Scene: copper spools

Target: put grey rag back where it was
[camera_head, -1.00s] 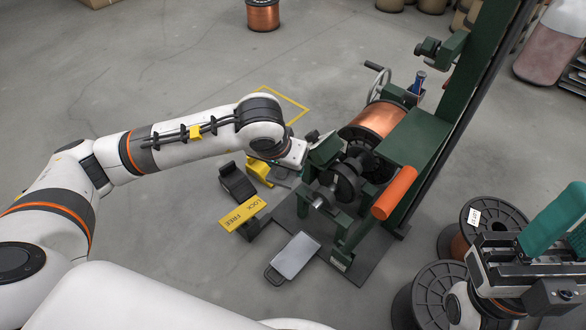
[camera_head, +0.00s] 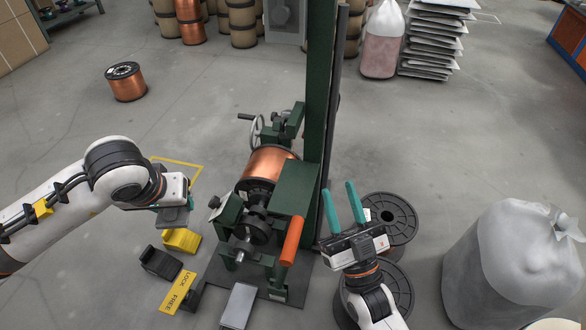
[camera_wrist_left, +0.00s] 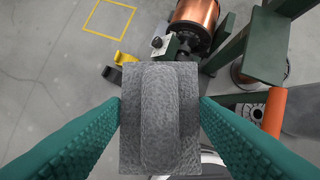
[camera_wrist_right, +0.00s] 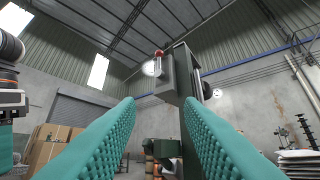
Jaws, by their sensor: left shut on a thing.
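The grey rag (camera_wrist_left: 160,118) is a rough, folded grey piece between the teal fingers of my left gripper (camera_wrist_left: 160,112) in the left wrist view. The fingers press on its two sides. In the head view my left gripper (camera_head: 172,205) holds the rag (camera_head: 174,216) in the air, left of the green winding machine (camera_head: 292,190). Part of the rag is hidden there by the gripper. My right gripper (camera_head: 345,207) is open, empty and pointing up, right of the machine. Its spread fingers also show in the right wrist view (camera_wrist_right: 158,130), with nothing between them.
The machine holds a copper spool (camera_head: 266,165) and an orange handle (camera_head: 291,241). A yellow LOCK/FREE plate (camera_head: 178,292) and a black pedal (camera_head: 160,262) are on its left. Black-flanged spools (camera_head: 391,216) and a large grey bag (camera_head: 515,262) stand at right. Floor at left is open.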

